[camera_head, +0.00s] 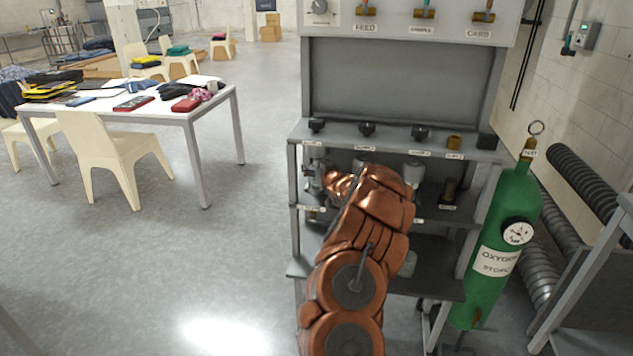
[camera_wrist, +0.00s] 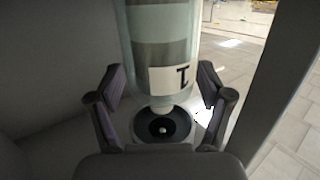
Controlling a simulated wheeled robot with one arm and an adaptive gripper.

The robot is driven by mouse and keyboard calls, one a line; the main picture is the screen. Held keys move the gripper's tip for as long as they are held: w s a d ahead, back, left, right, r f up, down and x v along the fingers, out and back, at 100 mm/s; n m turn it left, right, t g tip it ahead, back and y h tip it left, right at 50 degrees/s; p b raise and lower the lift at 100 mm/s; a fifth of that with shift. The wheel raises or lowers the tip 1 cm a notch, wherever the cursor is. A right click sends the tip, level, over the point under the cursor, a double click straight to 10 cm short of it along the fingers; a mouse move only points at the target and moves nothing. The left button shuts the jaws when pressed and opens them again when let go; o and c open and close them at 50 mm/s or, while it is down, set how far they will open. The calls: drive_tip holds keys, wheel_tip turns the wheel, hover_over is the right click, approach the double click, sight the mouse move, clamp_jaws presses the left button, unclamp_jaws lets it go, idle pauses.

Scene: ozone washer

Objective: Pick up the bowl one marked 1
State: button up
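The bowl marked 1 (camera_wrist: 160,50) is a clear, greyish cylinder with a white label bearing a black 1. In the wrist view it stands upright at the top middle, its narrow lower end over a dark round seat (camera_wrist: 162,127). My gripper (camera_wrist: 161,78) has its two dark fingers spread on either side of the bowl's lower part. A gap shows at the left finger; the right finger is very close to the glass, and contact cannot be told. The bowl's top is out of the wrist view. In the head view my copper arm hides most of the gripper area.
The grey washer stand (camera_head: 400,145) has shelves, posts and knobs close around my arm. Another glass bowl (camera_head: 414,172) hangs right of my arm. A green oxygen cylinder (camera_head: 500,245) stands at the right.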

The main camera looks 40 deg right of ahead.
clamp_jaws()
idle(0.4)
drive_tip(key=shift+r, duration=0.2)
